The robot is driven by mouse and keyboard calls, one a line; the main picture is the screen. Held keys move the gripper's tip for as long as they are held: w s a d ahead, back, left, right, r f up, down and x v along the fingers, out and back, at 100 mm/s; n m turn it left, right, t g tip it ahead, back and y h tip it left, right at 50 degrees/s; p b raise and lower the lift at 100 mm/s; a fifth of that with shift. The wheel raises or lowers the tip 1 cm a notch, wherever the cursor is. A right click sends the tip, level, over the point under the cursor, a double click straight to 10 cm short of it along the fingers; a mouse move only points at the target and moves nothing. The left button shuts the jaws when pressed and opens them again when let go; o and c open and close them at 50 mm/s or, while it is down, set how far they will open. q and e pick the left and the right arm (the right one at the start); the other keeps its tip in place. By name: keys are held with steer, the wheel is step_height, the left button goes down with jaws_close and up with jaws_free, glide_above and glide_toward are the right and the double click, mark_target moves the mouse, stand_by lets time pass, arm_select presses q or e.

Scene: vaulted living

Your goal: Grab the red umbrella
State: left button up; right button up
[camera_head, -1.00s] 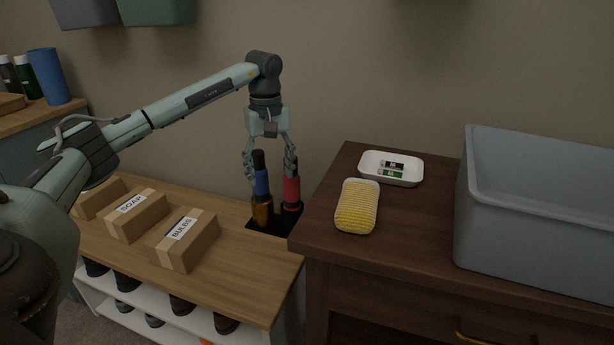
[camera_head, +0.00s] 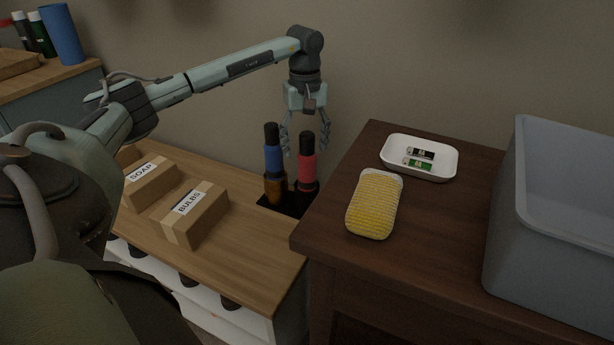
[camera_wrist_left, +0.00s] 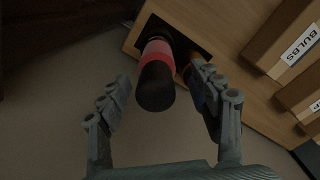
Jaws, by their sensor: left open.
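The red umbrella (camera_head: 307,172) stands upright with a black handle on top, in a dark stand at the back right end of the wooden bench. A blue umbrella (camera_head: 274,160) with a black top stands just left of it. My left gripper (camera_head: 305,143) is open, pointing down, with its fingers on either side of the red umbrella's black handle. In the left wrist view, the red umbrella (camera_wrist_left: 157,52) shows between the open fingers (camera_wrist_left: 160,92), its black end toward the camera. The blue umbrella is mostly hidden behind the right finger there. My right gripper is out of view.
A dark wooden cabinet (camera_head: 415,225) stands close on the right, with a yellow sponge (camera_head: 375,205), a white dish (camera_head: 440,170) and a grey bin (camera_head: 560,215). Boxes marked SOAP (camera_head: 150,188) and BULBS (camera_head: 195,215) lie on the bench (camera_head: 250,235). The wall is close behind.

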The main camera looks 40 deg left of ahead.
mark_target(307, 156)
arm_select(q)
step_height(307, 156, down, 4)
steer(key=shift+w+d+r, duration=0.1)
steer(key=shift+w+r, duration=0.05)
steer(key=shift+r, duration=0.05)
jaws_close()
stand_by(0.4)
